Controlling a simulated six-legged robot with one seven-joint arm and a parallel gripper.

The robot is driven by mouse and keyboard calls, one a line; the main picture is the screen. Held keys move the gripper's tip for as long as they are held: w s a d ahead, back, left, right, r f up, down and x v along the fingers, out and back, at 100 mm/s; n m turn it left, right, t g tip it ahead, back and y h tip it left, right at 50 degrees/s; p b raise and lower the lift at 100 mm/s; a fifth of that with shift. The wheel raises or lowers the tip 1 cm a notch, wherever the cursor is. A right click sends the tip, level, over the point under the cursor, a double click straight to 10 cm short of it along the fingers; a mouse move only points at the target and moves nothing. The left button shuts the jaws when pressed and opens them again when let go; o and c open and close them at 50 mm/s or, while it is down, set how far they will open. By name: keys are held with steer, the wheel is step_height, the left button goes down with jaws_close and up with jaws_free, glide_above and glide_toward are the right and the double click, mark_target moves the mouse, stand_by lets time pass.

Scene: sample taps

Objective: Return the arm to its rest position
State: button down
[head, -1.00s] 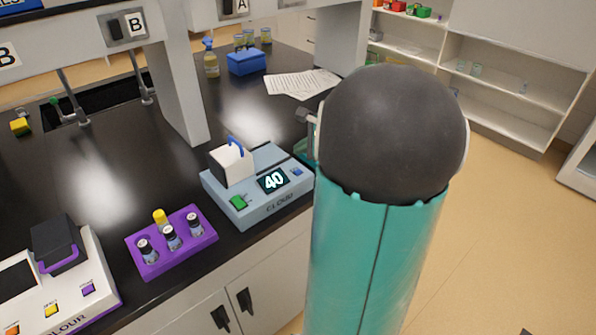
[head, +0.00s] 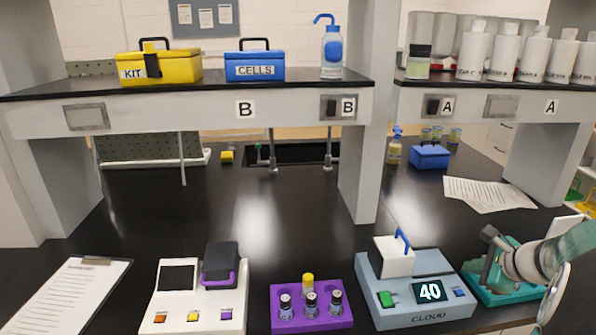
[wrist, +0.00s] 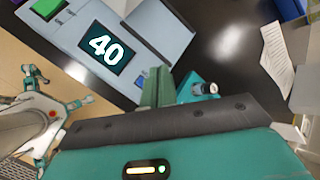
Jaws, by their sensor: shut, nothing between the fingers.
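My arm reaches in from the right edge of the head view, with its grey and teal end (head: 540,262) over the front right of the bench. In the wrist view my gripper (wrist: 157,86) is shut and empty, its teal-grey fingers pointing toward the bench. The gripper lies close to the light blue CLOUD device (wrist: 110,40), which shows 40. That device also stands in the head view (head: 415,290), left of the arm's end. The fingers are hard to make out in the head view.
A teal stand (head: 490,293) sits beside the arm's end. A purple rack with vials (head: 312,318), a white colour meter (head: 195,295) and a clipboard (head: 70,295) line the bench front. Shelf posts (head: 360,170) rise behind. The middle bench (head: 260,215) is clear.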

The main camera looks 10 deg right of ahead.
steer(key=a+r+n+g+y, duration=0.1)
steer(key=a+r+n+g, duration=0.25)
steer(key=a+n, duration=1.2)
steer(key=s+a+r+n+h, duration=0.1)
steer(key=s+a+n, duration=0.4)
steer(key=a, duration=0.5)
steer(key=s+a+n, duration=0.5)
steer(key=s+a, duration=0.2)
steer(key=a, duration=0.3)
steer(key=shift+r+h, duration=0.35)
steer(key=shift+h, duration=0.05)
steer(key=shift+n, duration=0.25)
